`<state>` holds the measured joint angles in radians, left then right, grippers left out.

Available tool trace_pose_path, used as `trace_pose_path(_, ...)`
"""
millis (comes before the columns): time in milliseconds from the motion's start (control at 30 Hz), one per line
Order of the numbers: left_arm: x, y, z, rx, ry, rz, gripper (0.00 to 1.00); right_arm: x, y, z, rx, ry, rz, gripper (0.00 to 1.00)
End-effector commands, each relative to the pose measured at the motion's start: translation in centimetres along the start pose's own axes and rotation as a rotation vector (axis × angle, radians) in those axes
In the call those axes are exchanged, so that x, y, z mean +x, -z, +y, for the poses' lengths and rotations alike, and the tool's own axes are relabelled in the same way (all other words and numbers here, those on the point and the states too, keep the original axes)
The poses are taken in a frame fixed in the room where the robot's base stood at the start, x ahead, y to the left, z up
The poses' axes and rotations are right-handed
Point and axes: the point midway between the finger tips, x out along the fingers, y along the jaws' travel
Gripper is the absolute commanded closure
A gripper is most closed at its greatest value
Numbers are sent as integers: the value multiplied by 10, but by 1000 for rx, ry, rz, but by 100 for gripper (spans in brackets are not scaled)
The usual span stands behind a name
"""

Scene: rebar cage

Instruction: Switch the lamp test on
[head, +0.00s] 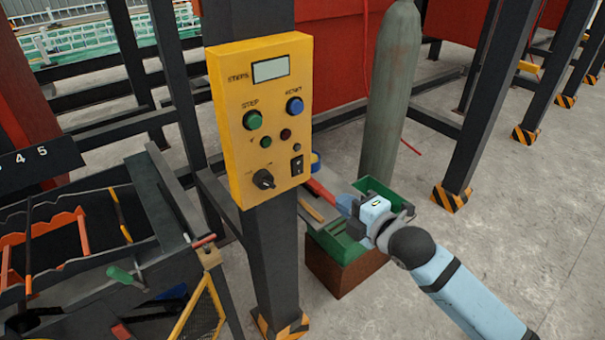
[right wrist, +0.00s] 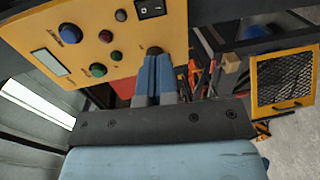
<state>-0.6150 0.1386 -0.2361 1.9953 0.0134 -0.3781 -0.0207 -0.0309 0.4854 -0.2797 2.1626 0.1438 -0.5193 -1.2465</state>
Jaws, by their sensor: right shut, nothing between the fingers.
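A yellow control panel (head: 275,75) is mounted on a dark post. A black rocker switch (head: 297,165) sits at its lower right, with a black rotary knob (head: 264,179) at its lower left. I cannot read a lamp test label. My right gripper (head: 343,204) is to the right of and below the panel, apart from it in the head view. In the right wrist view its blue fingers (right wrist: 153,62) are together and empty, overlapping the knob (right wrist: 154,50); the rocker switch (right wrist: 150,9) is above them. Whether they touch the panel cannot be told. My left gripper is out of view.
The panel also carries a display (head: 271,69), a green button (head: 253,120), a blue button (head: 295,106) and small round lamps. A green bin (head: 345,249) is below my right gripper. A grey cylinder (head: 391,95) stands behind. A cluttered tool bench fills the left.

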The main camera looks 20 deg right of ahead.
Motion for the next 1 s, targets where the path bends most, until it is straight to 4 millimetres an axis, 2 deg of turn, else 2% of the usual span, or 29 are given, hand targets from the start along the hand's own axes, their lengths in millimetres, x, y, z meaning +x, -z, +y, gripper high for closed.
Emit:
trace_pose_path(300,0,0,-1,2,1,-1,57,1,0,0,1,0,0,100)
trace_pose_path(467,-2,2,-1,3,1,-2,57,14,-1,1,1,0,-2,100)
trace_pose_path(800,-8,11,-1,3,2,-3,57,85,0,2,5,0,-1,100)
trace_pose_path(1000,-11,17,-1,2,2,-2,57,120,0,2,4,0,0,100)
